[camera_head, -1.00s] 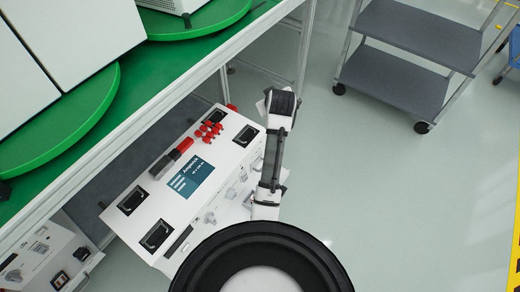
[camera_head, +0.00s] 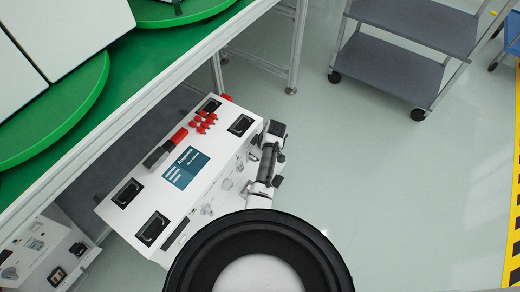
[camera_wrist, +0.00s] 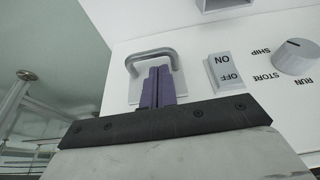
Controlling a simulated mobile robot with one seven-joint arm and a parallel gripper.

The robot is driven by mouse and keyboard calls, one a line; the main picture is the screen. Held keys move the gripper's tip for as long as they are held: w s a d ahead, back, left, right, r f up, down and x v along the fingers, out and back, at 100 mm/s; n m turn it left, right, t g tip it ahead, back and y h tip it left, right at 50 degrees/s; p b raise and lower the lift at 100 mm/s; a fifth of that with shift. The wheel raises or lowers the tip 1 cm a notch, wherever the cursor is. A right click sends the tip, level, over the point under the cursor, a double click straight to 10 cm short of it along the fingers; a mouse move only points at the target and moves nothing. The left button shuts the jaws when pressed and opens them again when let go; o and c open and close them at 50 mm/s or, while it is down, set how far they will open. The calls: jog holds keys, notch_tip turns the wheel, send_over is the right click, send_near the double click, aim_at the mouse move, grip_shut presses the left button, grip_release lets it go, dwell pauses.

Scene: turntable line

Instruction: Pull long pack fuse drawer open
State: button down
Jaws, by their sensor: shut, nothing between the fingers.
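The long pack (camera_head: 205,170) is a white box with a dark blue label on top, standing on the floor half beside the green-topped bench. Its front face fills much of the wrist view (camera_wrist: 200,45). There, the fuse drawer (camera_wrist: 135,88) shows as a small pale plate with a grey metal loop handle (camera_wrist: 150,52). My gripper (camera_wrist: 158,72) has purple fingers, shut together and empty. They overlap the handle's opening in the picture, just below its top bar; whether they touch it is unclear. The drawer's lower part is hidden behind the fingers.
Right of the drawer are an ON/OFF rocker switch (camera_wrist: 224,72) and a round knob (camera_wrist: 294,56). Red connectors (camera_head: 203,121) stand on the pack's top. Another white unit (camera_head: 45,250) stands at lower left. A grey cart (camera_head: 400,65) is at upper right. The floor right of the pack is clear.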

jog(key=shift+w+a+f, duration=0.15)
jog(key=shift+a+f, duration=0.05)
jog(key=shift+f, duration=0.45)
jog(key=s+d+p, duration=0.3)
jog(key=s+d, duration=0.3)
jog(key=d, duration=0.4)
jog(key=shift+s, duration=0.4)
